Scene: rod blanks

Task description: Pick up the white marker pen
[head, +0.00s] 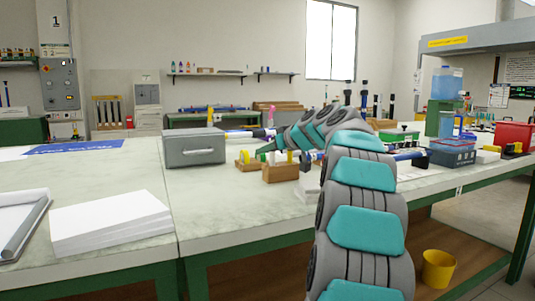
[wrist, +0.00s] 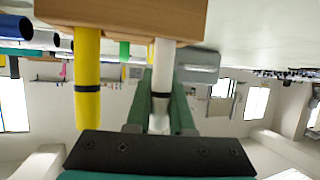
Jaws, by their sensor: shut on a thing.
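The white marker pen (wrist: 163,58) stands in a wooden block (wrist: 120,14), which fills the top of the upside-down wrist view. My gripper (wrist: 163,85) is shut on the pen, with a green finger on each side of it. The far end of the pen meets the block. In the head view the wooden block (head: 281,173) sits on the bench, and my gripper (head: 268,147) is just above it, partly hidden by my arm.
A yellow marker (wrist: 88,75) stands in the same block beside the white one. A grey metal box (head: 194,148) is left of the block on the bench. A white paper stack (head: 110,222) lies at the front left. A red bin (head: 514,137) stands far right.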

